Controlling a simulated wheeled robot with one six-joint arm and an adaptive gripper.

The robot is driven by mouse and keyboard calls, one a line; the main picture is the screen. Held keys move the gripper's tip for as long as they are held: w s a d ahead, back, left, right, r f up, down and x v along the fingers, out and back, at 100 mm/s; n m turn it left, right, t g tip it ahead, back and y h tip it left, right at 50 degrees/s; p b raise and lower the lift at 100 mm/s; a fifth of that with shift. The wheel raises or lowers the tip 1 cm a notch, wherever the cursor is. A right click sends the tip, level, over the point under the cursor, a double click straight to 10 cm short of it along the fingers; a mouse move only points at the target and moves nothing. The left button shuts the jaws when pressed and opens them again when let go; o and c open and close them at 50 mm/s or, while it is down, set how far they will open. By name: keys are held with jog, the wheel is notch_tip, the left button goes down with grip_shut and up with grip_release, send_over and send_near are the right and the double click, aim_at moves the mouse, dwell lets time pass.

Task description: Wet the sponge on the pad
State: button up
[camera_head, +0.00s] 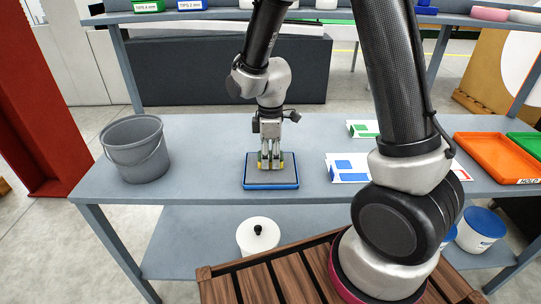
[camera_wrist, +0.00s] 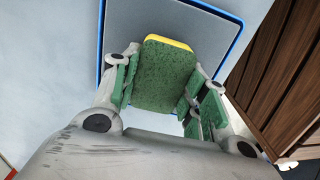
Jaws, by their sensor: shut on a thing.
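The sponge (camera_wrist: 164,75) is yellow with a green scouring face and shows between my fingers in the wrist view. My gripper (camera_head: 271,161) points straight down and is shut on the sponge, with yellow showing at its fingertips in the head view. The fingers also show in the wrist view (camera_wrist: 160,98). The pad (camera_head: 270,186) is a grey square in a blue-rimmed tray on the table. The pad's blue rim also shows in the wrist view (camera_wrist: 101,40). The sponge is over the pad, at or very near its surface; I cannot tell whether they touch.
A grey bucket (camera_head: 136,149) stands left on the grey table (camera_head: 210,150). Printed cartons with blue (camera_head: 346,167) and green (camera_head: 362,129) panels lie to the right. An orange tray (camera_head: 497,157) is farther right. A shelf (camera_head: 200,15) with small bins runs above the back. A white lidded tub (camera_head: 258,236) is below.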

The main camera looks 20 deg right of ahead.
aim_at(271, 155)
jog(key=shift+f, duration=0.55)
dwell(1.1)
jog(key=shift+r, duration=3.5)
jog(key=shift+s, duration=0.1)
